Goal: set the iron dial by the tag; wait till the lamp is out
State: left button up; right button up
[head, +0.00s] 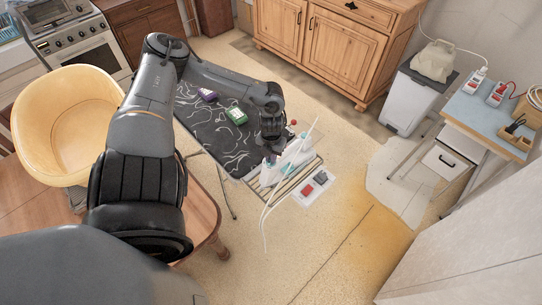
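A whitish iron (292,158) with teal parts sits at the near right end of a dark, white-patterned ironing board (215,135). My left gripper (276,148) points down at the iron's left side, very close to it. I cannot tell whether it touches the iron, and its fingers are too small and dark to read. The dial, the tag's marking and the lamp cannot be made out. A small red spot (293,122) shows just above the iron. My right gripper is out of view.
A purple box (207,95) and a green box (236,116) lie on the board. A white cord (266,215) hangs over its end, beside a white panel with red and dark patches (314,188).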

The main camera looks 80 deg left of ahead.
pick_arm(q)
grip_shut()
jog(key=shift+n, duration=0.8)
jog(key=o, duration=0.5)
grip_release()
jog(key=shift+o, duration=0.2)
notch_tip(320, 180, up, 11)
jog(key=p, duration=0.9)
